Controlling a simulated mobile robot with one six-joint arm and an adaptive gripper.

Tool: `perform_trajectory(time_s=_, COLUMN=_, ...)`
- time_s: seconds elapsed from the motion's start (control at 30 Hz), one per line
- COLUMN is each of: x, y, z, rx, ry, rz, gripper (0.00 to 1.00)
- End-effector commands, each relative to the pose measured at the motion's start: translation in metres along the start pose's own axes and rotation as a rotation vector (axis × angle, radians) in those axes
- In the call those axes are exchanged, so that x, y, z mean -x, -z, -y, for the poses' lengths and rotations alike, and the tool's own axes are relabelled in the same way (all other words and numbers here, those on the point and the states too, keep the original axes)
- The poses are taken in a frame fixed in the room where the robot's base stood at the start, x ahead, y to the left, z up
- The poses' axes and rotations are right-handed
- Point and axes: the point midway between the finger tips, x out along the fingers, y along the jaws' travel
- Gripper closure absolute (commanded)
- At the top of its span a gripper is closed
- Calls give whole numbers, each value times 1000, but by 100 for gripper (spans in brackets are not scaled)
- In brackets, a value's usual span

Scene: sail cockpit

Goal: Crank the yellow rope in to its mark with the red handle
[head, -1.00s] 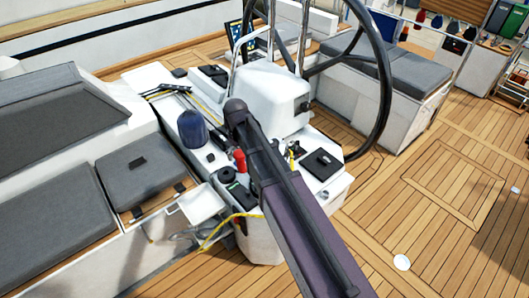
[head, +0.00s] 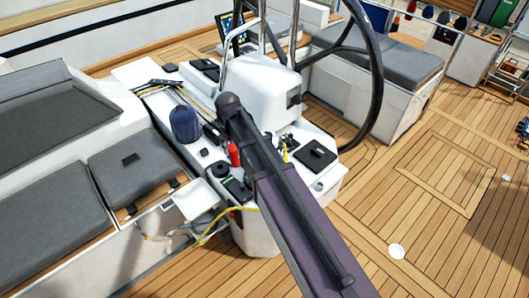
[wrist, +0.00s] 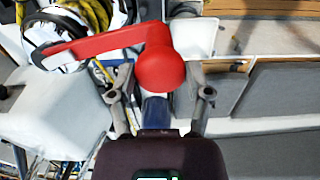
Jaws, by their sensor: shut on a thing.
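The red handle (wrist: 105,42) crosses the upper middle of the wrist view, its arm reaching left from a round red knob. My gripper (wrist: 160,76) has a finger on each side at the knob and is shut on the handle. A part of the red handle (head: 234,155) also shows in the head view, beside my arm, which hides the gripper there. Yellow rope (wrist: 96,12) lies around a pale round part under the handle's left end. Yellow rope (head: 207,239) also hangs at the console's lower left. I cannot make out its mark.
The white console (head: 268,90) with the steering wheel (head: 377,85) stands behind my arm. A dark blue rounded object (head: 185,124) is left of the handle. Grey cushioned seats (head: 135,170) are at the left. The wooden deck (head: 440,200) at the right is largely clear.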

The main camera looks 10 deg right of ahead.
Motion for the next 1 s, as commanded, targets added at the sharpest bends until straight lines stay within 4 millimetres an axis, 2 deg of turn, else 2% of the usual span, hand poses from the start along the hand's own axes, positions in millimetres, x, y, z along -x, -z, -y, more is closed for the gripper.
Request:
perform_trajectory(time_s=0.17, x=0, y=-4, z=-2, rx=20, ry=-2, rz=-1, gripper=93)
perform_trajectory(time_s=0.6, x=0, y=-37, z=-12, rx=193, ry=-4, rz=-3, gripper=93)
perform_trajectory(time_s=1.0, x=0, y=-38, z=-13, rx=210, ry=-4, rz=-4, gripper=93)
